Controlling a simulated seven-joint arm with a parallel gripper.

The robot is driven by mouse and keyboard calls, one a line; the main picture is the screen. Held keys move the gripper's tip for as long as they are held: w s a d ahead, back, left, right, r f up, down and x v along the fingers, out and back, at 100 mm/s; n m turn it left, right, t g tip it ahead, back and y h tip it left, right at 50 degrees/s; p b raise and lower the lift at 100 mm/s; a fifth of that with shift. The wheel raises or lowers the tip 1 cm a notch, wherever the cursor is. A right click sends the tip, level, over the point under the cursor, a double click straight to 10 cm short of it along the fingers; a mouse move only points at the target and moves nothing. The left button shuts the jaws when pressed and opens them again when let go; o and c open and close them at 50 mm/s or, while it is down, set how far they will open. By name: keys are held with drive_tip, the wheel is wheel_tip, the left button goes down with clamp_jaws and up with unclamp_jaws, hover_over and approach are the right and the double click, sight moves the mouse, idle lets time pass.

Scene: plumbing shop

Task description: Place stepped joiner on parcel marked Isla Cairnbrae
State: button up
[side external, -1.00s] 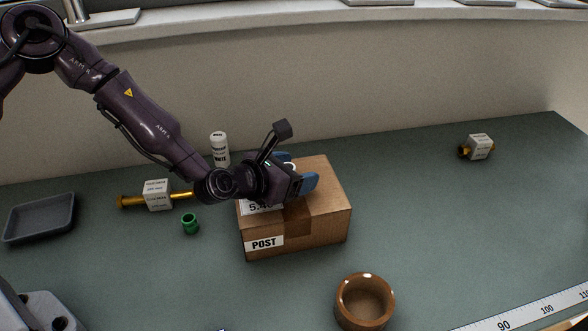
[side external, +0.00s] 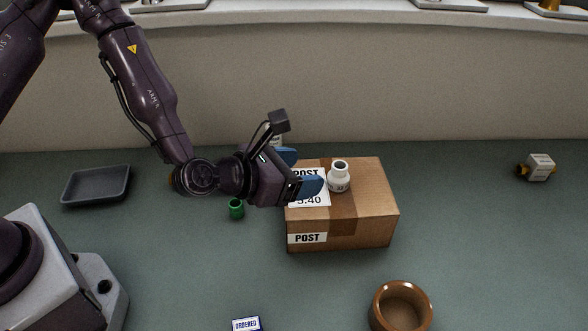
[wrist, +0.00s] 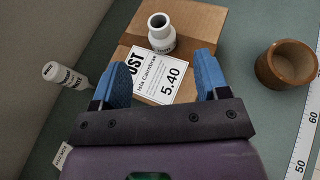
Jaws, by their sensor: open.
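The stepped joiner, a white fitting with a narrow open neck and wider base (side external: 339,177), stands upright on top of the cardboard parcel (side external: 370,205). In the wrist view the joiner (wrist: 160,33) stands just beyond a white label (wrist: 158,76) reading "Isla Cairnbrae" and 5.40, on the same parcel (wrist: 196,22). My gripper (side external: 302,172) is open, its blue fingers left of the joiner and apart from it. In the wrist view my gripper (wrist: 162,62) has nothing between its fingers but the label below.
A brown bowl (side external: 402,308) stands in front of the parcel. A white bottle (wrist: 65,75) stands behind my gripper. A green fitting (side external: 236,209) and a grey tray (side external: 96,185) lie left. A boxed brass part (side external: 538,168) lies far right.

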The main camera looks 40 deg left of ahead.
drive_tip(key=shift+s+a+r, duration=0.15)
drive_tip(key=shift+s, duration=0.15)
drive_tip(key=shift+r+m, duration=0.35)
drive_tip(key=shift+m, duration=0.85)
drive_tip(key=s+a+r+m+g+y, duration=0.1)
drive_tip(key=s+a+r+m+g, duration=0.25)
drive_tip(key=m, duration=0.65)
drive_tip(key=s+a+r+m+g+y, duration=0.1)
drive_tip(key=s+a+r+m, duration=0.1)
drive_tip(key=a+r+m, duration=0.55)
drive_tip(key=s+a+r+m+g+y, duration=0.1)
drive_tip(key=s+a+r+m, duration=0.1)
drive_tip(key=s+r+m, duration=0.2)
drive_tip(key=s+a+r+m+g, duration=0.2)
drive_tip(key=s+a+r+m, duration=0.1)
drive_tip(key=s+m, duration=0.6)
drive_tip(key=s+r, duration=0.1)
drive_tip(key=s, duration=0.2)
drive_tip(key=shift+a+y, duration=0.2)
drive_tip(key=shift+y, duration=0.2)
